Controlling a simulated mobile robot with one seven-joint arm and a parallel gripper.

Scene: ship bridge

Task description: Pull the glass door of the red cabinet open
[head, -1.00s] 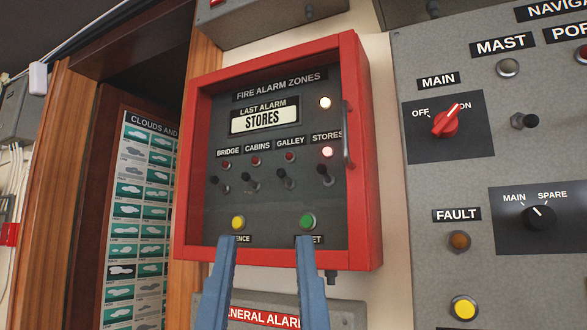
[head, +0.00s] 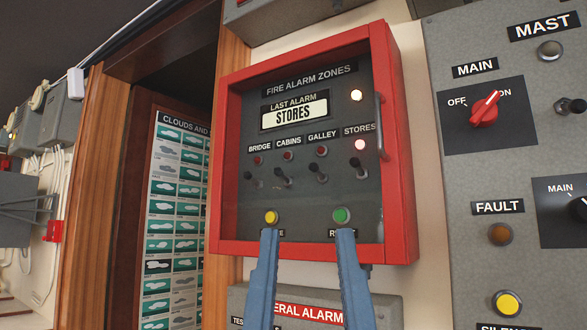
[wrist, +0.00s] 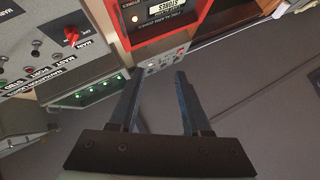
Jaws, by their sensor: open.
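The red cabinet (head: 401,150) hangs on the wall in the middle of the head view, and its top shows in the wrist view (wrist: 192,18). Its glass door (head: 317,185) is closed; a fire alarm panel with lit lamps shows through it. A dark upright handle (head: 380,127) is on the right side of the door frame. My gripper (head: 307,234) is open and empty, its two blue fingers in front of the cabinet's lower edge, below and left of the handle. The fingers (wrist: 154,78) point toward the wall panels in the wrist view, touching nothing that I can make out.
A grey panel (head: 460,187) with knobs and switches stands right of the cabinet. A general alarm box (head: 390,312) is below it. A wooden door frame (head: 100,170) and a cloud chart (head: 175,220) are at the left.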

